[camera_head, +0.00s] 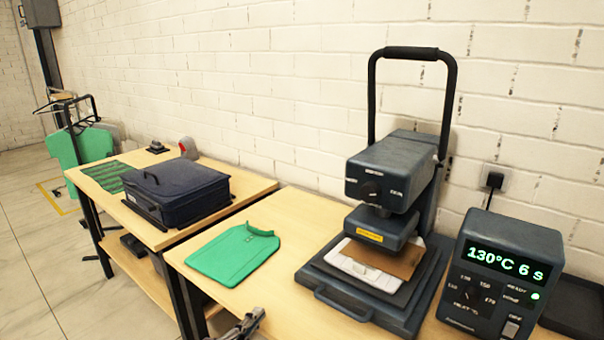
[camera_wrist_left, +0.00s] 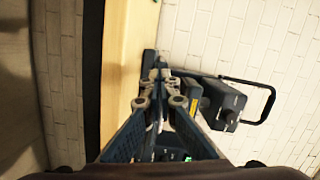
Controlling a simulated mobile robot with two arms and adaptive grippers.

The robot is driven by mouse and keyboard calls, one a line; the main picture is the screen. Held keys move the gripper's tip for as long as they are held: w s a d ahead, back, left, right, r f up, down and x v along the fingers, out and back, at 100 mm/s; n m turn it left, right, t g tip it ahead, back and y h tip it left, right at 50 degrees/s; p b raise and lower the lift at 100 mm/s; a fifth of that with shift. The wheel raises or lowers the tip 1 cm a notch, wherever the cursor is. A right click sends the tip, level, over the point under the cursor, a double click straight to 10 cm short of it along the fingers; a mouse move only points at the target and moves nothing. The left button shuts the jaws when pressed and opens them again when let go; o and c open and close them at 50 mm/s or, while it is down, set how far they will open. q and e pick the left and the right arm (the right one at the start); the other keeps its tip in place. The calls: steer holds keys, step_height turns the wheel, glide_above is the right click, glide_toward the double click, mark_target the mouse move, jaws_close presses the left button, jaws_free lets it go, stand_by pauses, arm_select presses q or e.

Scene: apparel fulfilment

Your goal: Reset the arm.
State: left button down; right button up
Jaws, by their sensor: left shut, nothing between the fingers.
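My left gripper (camera_head: 246,322) shows at the bottom edge of the head view, in front of the near table's front edge. It is shut and empty. In the left wrist view its fingers (camera_wrist_left: 161,78) come together, with the table edge and the heat press (camera_wrist_left: 222,102) beyond them. The fingers are apart from the green garment (camera_head: 235,254), which lies flat and folded on the near table. My right gripper is not in view.
The heat press (camera_head: 388,175) stands on the near table (camera_head: 290,222), with a control box (camera_head: 500,275) reading 130°C 6 s beside it. A dark case (camera_head: 175,190) sits on the far table (camera_head: 248,185). Green garments hang at the left.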

arm_select(q)
steer(key=s+a+f+n+g+y, duration=0.2)
steer(key=s+a+f+n+y, duration=0.2)
steer(key=s+n, duration=0.3)
steer(key=s+a+f+n+g+y, duration=0.3)
steer(key=s+a+f+n+y, duration=0.1)
steer(key=s+f+n, duration=0.15)
steer(key=s+f+n+g, duration=0.3)
steer(key=s+n+g, duration=0.35)
steer(key=s, duration=1.55)
step_height(320, 180, down, 26)
steer(key=s+f+g, duration=0.1)
steer(key=s+g, duration=0.1)
steer(key=s+a+f, duration=0.2)
steer(key=s+f, duration=0.5)
steer(key=s, duration=0.1)
steer(key=s+a+f+g, duration=0.1)
steer(key=s+f, duration=0.7)
steer(key=shift+s+a+m+p, duration=0.3)
steer(key=shift+a, duration=0.05)
steer(key=shift+f, duration=0.1)
